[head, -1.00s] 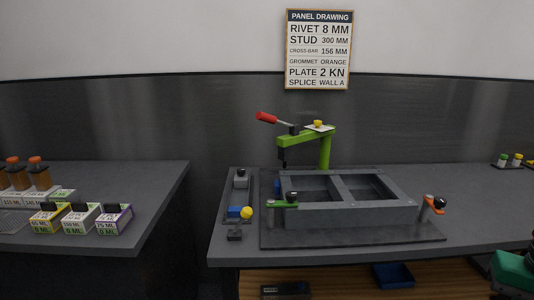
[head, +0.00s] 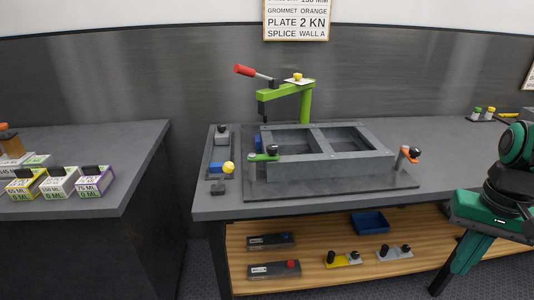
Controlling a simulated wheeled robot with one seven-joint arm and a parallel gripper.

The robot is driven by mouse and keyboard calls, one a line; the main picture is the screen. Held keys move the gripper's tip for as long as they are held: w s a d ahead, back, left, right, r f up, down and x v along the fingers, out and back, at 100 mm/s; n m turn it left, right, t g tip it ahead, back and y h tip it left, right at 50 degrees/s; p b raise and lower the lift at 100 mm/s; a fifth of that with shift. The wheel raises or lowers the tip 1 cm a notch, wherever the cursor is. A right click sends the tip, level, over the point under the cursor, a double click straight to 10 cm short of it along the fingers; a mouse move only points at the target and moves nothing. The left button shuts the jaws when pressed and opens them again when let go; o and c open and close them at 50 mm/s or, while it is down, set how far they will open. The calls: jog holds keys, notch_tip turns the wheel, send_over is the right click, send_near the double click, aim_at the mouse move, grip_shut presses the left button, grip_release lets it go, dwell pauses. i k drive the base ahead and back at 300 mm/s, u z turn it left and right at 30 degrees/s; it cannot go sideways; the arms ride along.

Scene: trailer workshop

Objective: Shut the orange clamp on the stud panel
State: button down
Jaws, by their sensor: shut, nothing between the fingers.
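The orange clamp (head: 410,153) stands at the right front corner of the stud panel (head: 330,165), a grey rectangular frame with a cross-bar. Its short arm and black knob point to the right, away from the frame, so it looks open. A green clamp (head: 262,157) at the left front corner has its arm turned in over the frame's corner. My gripper (head: 438,288) hangs at the lower right, in front of the bench and well below and right of the orange clamp. Its fingers point down and look shut and empty.
A lime-green press (head: 306,103) with a red handle stands behind the frame. A tray (head: 211,170) with small parts lies on the left. The wooden shelf (head: 320,278) below holds several parts and a blue bin (head: 370,223). Bench top right of the orange clamp is clear.

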aim_at(412, 155)
jog(key=z, duration=2.55)
jog(key=i, duration=0.4)
jog(key=u, duration=2.5)
